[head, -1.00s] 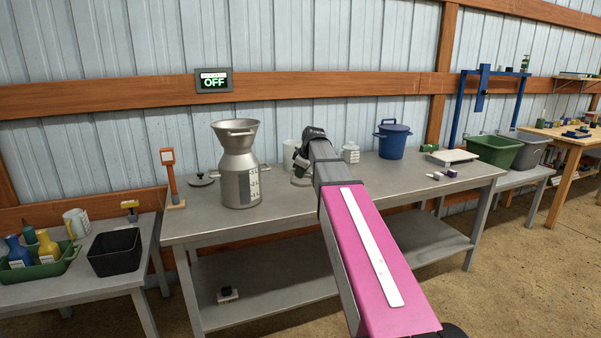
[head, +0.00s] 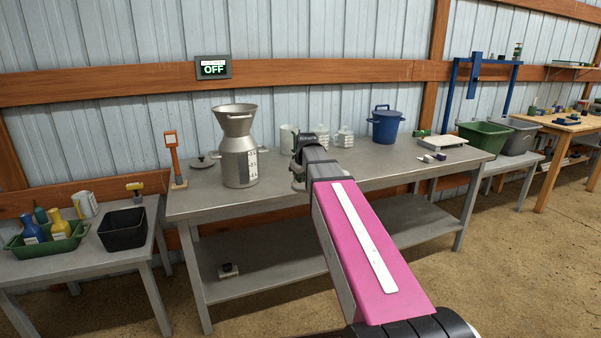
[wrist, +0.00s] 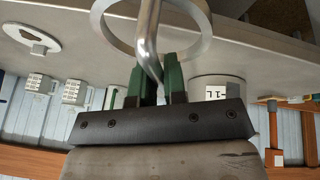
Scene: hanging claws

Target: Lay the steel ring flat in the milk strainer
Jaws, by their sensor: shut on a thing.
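In the head view my gripper (head: 299,172) is to the right of the can, mostly hidden behind my arm. In the wrist view my gripper (wrist: 157,84) has green fingers shut on a bent shiny metal rod. The flat steel ring (wrist: 206,30) shows just beyond the fingers, around the rod, cut by the top edge. Whether rod and ring are one piece is unclear.
A white mug (head: 288,138), white jars (head: 345,137) and a blue lidded pot (head: 385,126) stand behind and right of my gripper. An orange stand (head: 172,155) and a dark lid (head: 202,161) are left of the can. The front of the bench (head: 215,205) is clear.

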